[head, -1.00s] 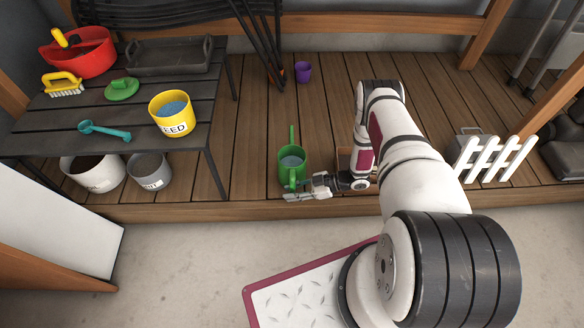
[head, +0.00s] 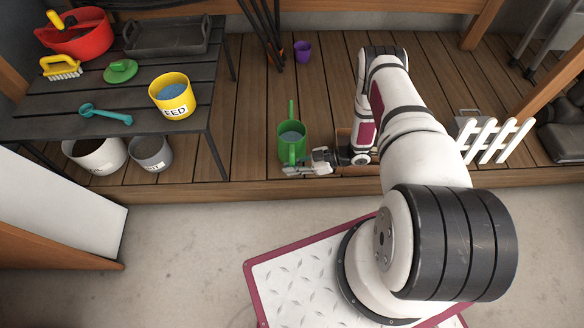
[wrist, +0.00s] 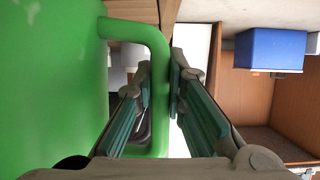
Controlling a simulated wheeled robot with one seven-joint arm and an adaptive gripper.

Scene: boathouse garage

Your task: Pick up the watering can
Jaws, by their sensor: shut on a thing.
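The green watering can (head: 283,149) stands upright at the front of the wooden deck, with its spout pointing away from me. Its handle is on the near side. My gripper (head: 303,166) reaches in from the right at the handle. In the wrist view, the can's body (wrist: 50,80) fills the left side, and its green handle (wrist: 157,50) runs down between the fingers of my gripper (wrist: 161,85). The gripper is shut on the handle. I cannot tell any gap between the can's base and the deck.
A dark slatted table (head: 50,118) at left holds a yellow seed bucket (head: 172,99), a red tub and a tray. Two pots stand under it. A purple cup (head: 303,52) is behind the can. A white picket piece (head: 495,140) is at right. Open deck lies behind the can.

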